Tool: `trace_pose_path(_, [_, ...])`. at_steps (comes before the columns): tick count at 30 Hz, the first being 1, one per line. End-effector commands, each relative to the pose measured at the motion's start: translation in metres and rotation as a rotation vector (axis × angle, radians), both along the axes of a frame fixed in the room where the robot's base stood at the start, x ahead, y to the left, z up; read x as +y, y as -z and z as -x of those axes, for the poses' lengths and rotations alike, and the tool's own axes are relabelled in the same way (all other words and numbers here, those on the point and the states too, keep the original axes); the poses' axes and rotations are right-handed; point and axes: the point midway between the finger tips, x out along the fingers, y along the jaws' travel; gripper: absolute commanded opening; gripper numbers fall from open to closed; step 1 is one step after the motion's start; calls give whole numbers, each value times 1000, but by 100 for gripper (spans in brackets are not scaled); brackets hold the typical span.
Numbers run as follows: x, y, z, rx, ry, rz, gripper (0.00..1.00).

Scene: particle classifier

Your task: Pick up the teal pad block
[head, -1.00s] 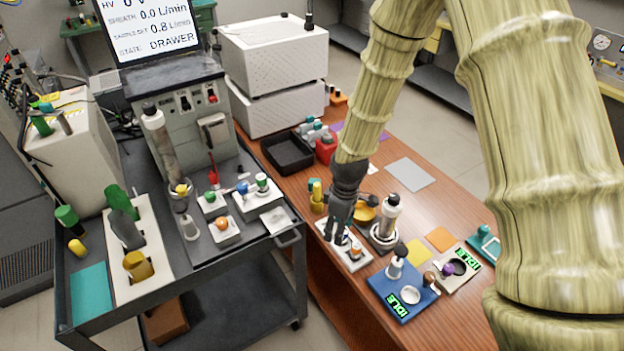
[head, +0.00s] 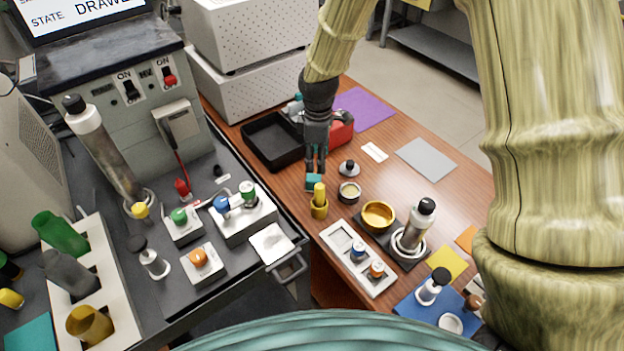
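The teal pad block (head: 314,182) is a small dark teal block on the wooden table, just behind the yellow cylinder in its brass cup. My gripper (head: 316,168) is dark grey and points straight down over it. The two fingers show a narrow gap between them, with nothing seen held. The fingertips overlap the block's far top edge in the head view. I cannot tell whether they touch it.
A yellow cylinder in a cup (head: 319,205) stands right in front of the block. A black tray (head: 262,150) is left and behind, with a red container (head: 341,130) behind right. A small knobbed weight (head: 349,168) and a round tin (head: 349,192) lie to the right.

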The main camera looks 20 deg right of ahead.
Motion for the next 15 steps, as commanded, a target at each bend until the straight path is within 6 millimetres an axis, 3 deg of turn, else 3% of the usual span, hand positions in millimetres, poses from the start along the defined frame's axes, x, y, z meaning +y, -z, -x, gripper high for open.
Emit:
trace_pose_path(9, [2, 39, 0, 4, -3, 1, 55])
trace_pose_path(15, [1, 49, -1, 1, 0, 0, 55])
